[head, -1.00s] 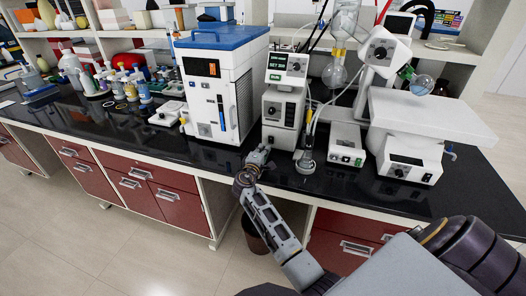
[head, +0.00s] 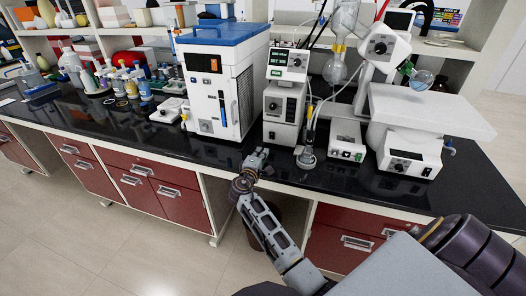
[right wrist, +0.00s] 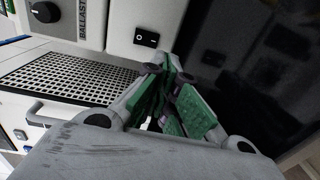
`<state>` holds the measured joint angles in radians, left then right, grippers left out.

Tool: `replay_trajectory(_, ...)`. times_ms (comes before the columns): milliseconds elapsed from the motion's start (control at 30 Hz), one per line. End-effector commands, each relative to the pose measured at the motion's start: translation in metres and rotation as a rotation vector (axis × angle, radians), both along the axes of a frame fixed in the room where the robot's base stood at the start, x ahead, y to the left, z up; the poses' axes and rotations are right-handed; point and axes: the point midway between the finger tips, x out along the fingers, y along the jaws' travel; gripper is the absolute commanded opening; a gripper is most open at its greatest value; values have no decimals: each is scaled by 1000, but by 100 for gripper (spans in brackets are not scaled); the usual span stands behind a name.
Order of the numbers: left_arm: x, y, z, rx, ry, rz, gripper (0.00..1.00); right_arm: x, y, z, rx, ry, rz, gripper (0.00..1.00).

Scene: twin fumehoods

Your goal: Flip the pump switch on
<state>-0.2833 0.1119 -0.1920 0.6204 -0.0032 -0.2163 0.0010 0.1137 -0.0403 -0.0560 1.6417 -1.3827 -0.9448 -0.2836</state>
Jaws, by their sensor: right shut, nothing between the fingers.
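The pump (head: 290,108) is a white and grey box with a dark front knob, standing on the black bench under a display unit. In the right wrist view its white front (right wrist: 118,32) carries a black rocker switch (right wrist: 147,38) with white marks. I cannot tell which way the rocker is tipped. My right gripper (head: 259,155) is near the bench's front edge, in front of the pump and apart from it. In the right wrist view the right gripper (right wrist: 160,82) is shut and empty, its tips below the switch. My left gripper is out of view.
A white chiller with a blue top (head: 220,80) stands left of the pump. A rotary evaporator base (head: 410,155) is farther right. Bare bench lies in front.

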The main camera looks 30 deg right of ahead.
Motion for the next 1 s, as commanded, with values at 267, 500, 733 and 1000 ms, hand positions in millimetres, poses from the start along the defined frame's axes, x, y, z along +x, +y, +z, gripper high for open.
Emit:
replay_trajectory(267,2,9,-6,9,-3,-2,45,-25,28,-7,2,1,0,0)
replay_trajectory(500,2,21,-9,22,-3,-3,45,-40,45,-8,1,0,-1,0)
replay_trajectory(733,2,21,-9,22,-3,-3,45,-43,49,-8,1,-1,0,0)
replay_trajectory(1000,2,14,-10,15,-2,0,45,-43,49,-8,1,0,-1,0)
